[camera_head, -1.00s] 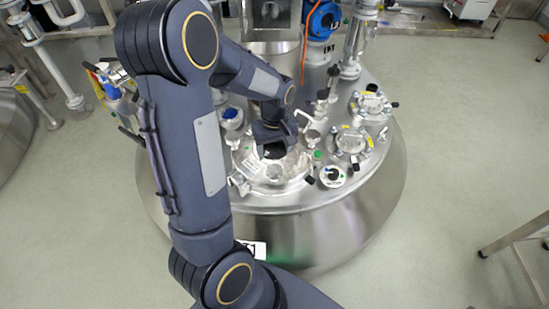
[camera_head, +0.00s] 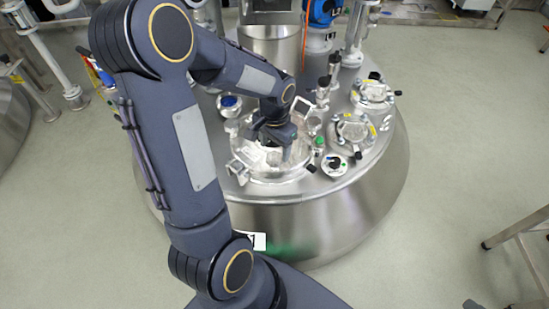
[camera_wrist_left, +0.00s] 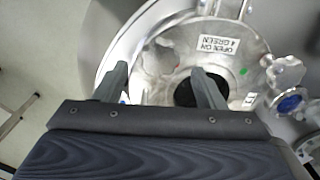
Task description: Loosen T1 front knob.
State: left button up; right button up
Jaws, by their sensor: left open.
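The steel vessel (camera_head: 320,225) with a white tag at its front fills the middle of the head view. My left gripper (camera_head: 275,150) points down over its round front lid, open and empty, and covers part of it. In the left wrist view the gripper (camera_wrist_left: 162,85) has its fingers spread over the lid (camera_wrist_left: 250,50), which is labelled "OPEN ON 4 GREEN". A lobed silver knob (camera_wrist_left: 160,57) shows between and beyond the fingertips, with a red mark beside it. Another lobed knob (camera_wrist_left: 287,70) is at the right. I cannot tell which is the front knob. My right gripper is out of view.
A blue-capped fitting (camera_head: 229,104) stands left of the lid; a black-and-white dial (camera_head: 335,165) is to its right. Clamped ports (camera_head: 352,132) and upright pipes crowd the vessel top. A metal stand (camera_head: 520,240) is at right. Floor in front is clear.

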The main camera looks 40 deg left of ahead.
aim_at(274, 157)
pick_arm(q)
jog(key=m, duration=0.5)
jog(key=shift+p, duration=0.4)
jog(key=m+p, duration=0.1)
jog(key=m, duration=0.3)
jog(key=shift+r+m, duration=0.1)
jog(key=shift+m, duration=0.2)
jog(key=m+p, duration=0.1)
jog(key=m, duration=0.4)
jog(key=shift+p, duration=0.3)
jog(key=m+p, duration=0.1)
jog(key=m, duration=0.2)
jog(key=m+p, duration=0.2)
jog(key=m, duration=0.1)
jog(key=m+p, duration=0.6)
jog(key=shift+s+r+m, duration=0.1)
jog(key=shift+r+m, duration=0.2)
jog(key=shift+r, duration=0.05)
jog(key=m+p, duration=0.2)
jog(key=m, duration=0.1)
jog(key=m+p, duration=0.5)
jog(key=m, duration=0.1)
jog(key=shift+f+p, duration=0.25)
jog(key=shift+p, duration=0.1)
notch_tip(274, 157, down, 6)
jog(key=b, duration=0.4)
jog(key=shift+b, duration=0.35)
jog(key=shift+f, duration=0.25)
